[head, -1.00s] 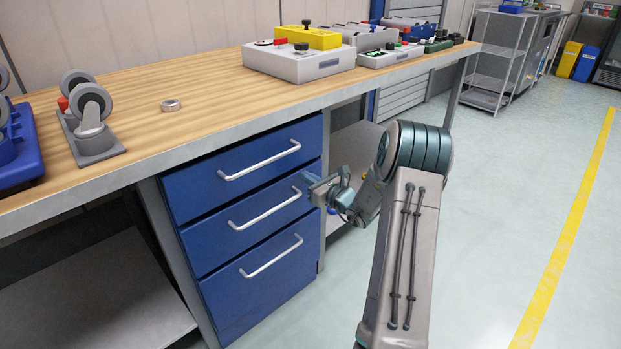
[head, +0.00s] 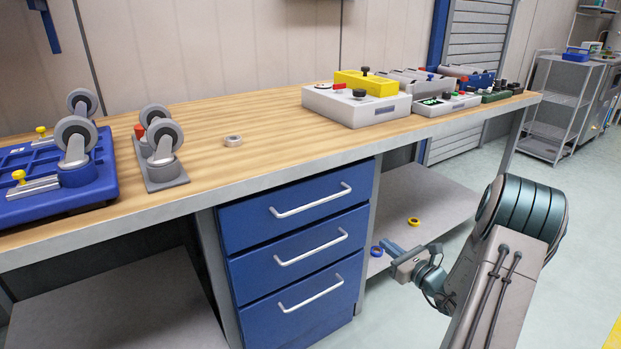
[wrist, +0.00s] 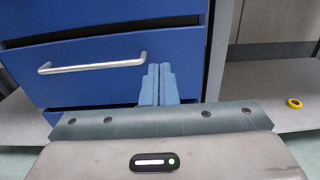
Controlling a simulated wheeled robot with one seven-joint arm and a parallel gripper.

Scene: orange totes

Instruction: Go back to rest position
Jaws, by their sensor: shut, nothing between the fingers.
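My gripper (head: 387,249) is low in front of the workbench, to the right of the blue drawer unit. In the wrist view my gripper (wrist: 159,70) has its two blue fingers pressed together with nothing between them. My arm reaches in from the lower right of the head view. The blue drawers (head: 300,255) are all closed, each with a silver bar handle. In the wrist view a drawer handle (wrist: 92,64) shows to the left of the fingers.
The wooden bench top (head: 260,115) holds grey control boxes (head: 355,103), caster wheels (head: 162,150), a blue tray (head: 50,185) and a grey ring (head: 233,141). Open floor lies at right.

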